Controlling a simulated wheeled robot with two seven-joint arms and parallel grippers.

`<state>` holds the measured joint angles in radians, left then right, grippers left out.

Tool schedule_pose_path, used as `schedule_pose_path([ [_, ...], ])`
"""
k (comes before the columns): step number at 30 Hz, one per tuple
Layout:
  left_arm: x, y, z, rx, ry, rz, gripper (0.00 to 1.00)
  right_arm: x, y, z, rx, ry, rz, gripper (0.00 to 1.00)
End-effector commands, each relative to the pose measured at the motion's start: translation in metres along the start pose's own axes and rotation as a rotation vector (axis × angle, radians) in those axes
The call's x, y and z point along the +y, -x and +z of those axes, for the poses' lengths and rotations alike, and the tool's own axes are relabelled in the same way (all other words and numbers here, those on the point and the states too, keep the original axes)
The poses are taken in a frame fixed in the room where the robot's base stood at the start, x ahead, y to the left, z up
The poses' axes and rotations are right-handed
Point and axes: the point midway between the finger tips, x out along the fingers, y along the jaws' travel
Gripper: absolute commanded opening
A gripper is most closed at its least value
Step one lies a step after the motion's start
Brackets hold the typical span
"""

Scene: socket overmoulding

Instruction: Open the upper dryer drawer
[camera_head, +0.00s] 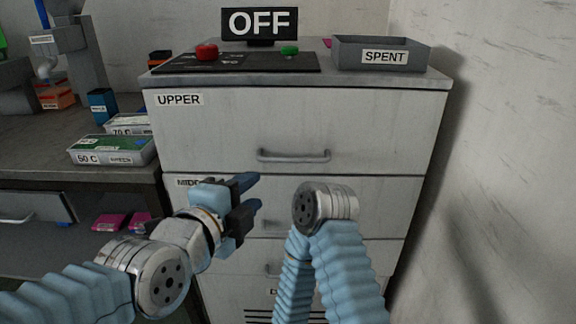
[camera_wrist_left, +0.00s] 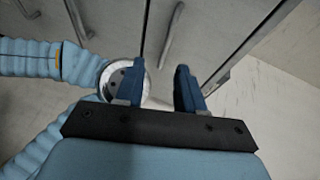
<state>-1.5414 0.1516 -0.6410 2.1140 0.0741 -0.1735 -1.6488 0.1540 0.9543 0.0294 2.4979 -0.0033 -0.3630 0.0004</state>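The dryer cabinet has an upper drawer (camera_head: 220,128) labelled UPPER, and its front is flush with the cabinet. Its grey bar handle (camera_head: 293,156) runs level across the lower middle of the front. My left gripper (camera_head: 256,191) is below and left of that handle, in front of the middle drawer (camera_head: 390,200). In the left wrist view its two blue fingers (camera_wrist_left: 161,85) are apart with nothing between them. A bar handle (camera_wrist_left: 172,35) shows beyond the fingertips, clear of them. My right arm's wrist joint (camera_head: 326,205) shows below the upper handle; its gripper fingers are not visible.
On the cabinet top are a black OFF sign (camera_head: 260,23), a panel with a red button (camera_head: 206,51) and a green button (camera_head: 289,49), and a grey SPENT tray (camera_head: 345,55). A bench with boxes (camera_head: 88,158) stands left. A wall (camera_head: 510,150) is close on the right.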

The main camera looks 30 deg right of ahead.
Motion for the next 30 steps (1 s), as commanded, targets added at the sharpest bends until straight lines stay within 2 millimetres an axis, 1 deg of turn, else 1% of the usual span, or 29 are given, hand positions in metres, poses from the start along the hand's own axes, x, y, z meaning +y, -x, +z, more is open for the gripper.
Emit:
schedule_pose_path([
  [1,-0.007,0.003,-0.007,0.016,-0.023,-0.016,0.38,0.001,-0.001,0.0,0.0,0.0,0.0,0.0],
  [4,-0.012,0.002,-0.012,0.025,-0.047,-0.027,0.38,0.001,-0.003,0.0,0.0,0.0,0.0,0.0],
  [8,-0.011,-0.013,-0.011,0.022,-0.049,-0.027,0.38,0.004,-0.009,0.0,0.001,-0.001,0.001,0.0],
  [10,-0.009,-0.025,-0.011,0.022,-0.046,-0.025,0.38,0.006,-0.014,0.0,0.001,-0.002,0.001,0.0],
  [15,-0.014,-0.066,-0.013,0.023,-0.047,-0.021,0.38,0.003,-0.006,0.0,0.001,-0.001,0.001,0.0],
  [21,-0.015,-0.107,-0.015,0.025,-0.044,-0.021,0.38,-0.001,0.001,0.0,0.0,0.0,0.0,0.0],
  [25,-0.016,-0.123,-0.016,0.025,-0.045,-0.024,0.38,-0.002,0.004,0.0,0.0,0.001,0.0,0.0],
  [30,-0.015,-0.132,-0.017,0.027,-0.045,-0.025,0.38,-0.002,0.005,0.0,0.0,0.001,-0.001,0.0],
])
